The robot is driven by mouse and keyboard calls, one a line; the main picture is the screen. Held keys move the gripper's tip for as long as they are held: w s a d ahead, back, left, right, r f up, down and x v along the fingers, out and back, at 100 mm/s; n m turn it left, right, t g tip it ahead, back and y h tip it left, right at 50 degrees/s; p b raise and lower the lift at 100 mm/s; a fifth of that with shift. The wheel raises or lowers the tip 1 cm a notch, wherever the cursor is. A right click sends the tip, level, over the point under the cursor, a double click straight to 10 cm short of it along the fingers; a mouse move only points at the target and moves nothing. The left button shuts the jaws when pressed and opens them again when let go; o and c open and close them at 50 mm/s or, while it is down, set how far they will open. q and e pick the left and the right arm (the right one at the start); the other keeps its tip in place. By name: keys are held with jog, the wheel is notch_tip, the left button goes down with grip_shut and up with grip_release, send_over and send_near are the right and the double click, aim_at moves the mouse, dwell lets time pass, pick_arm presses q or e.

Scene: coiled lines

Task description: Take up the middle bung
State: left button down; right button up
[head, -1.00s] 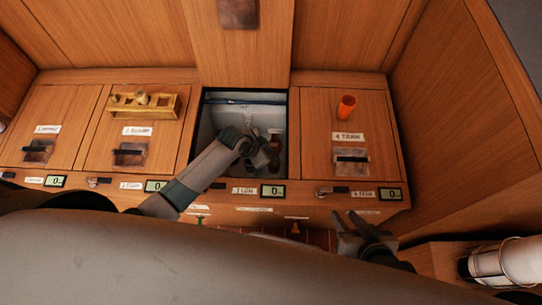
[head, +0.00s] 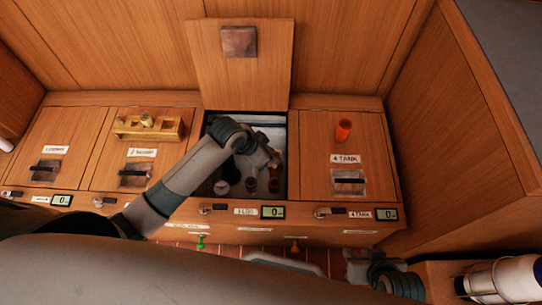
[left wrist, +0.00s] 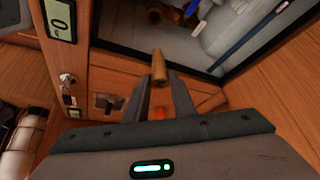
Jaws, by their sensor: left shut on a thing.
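My left gripper (head: 270,160) is over the open middle compartment (head: 293,150) in the head view. In the left wrist view, my left gripper (left wrist: 160,85) is shut on a brown, cork-like bung (left wrist: 160,66), held between the fingertips. Small round dark-topped things (head: 250,184) (head: 273,185) stand in the compartment below the gripper, and another with a pale top (head: 222,187) is to their left. The forearm hides part of the compartment. My right gripper (head: 358,262) is low at the front, right of centre; its fingers are unclear.
The compartment's wooden lid (head: 240,80) stands raised behind it. Closed lids flank it. A white cylinder (head: 505,278) is at the lower right.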

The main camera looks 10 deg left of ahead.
dwell(0.5)
pick_arm(q)
jog(key=shift+p, duration=0.6)
pick_arm(e)
jog(key=shift+r, duration=0.6)
pick_arm(q)
jog(key=shift+w+r, duration=0.15)
jog(key=shift+r, duration=0.05)
jog(key=w+a+r+n+y, duration=0.1)
jog(key=a+r+n, duration=0.2)
jog(key=r, duration=0.7)
jog(key=w+a+r+n+t+y, duration=0.1)
jog(key=a+r+n, duration=0.2)
jog(key=r, duration=0.8)
jog(key=a+r+n+y, duration=0.2)
jog(key=a+r+n, duration=0.1)
jog(key=r, duration=0.7)
jog(key=shift+w+r+t, duration=0.35)
jog(key=shift+w+t, duration=0.05)
pick_arm(e)
jog(key=shift+s+d+f+g+h, duration=0.3)
jog(key=shift+s+d+f+g, duration=0.25)
jog(key=shift+d, duration=0.2)
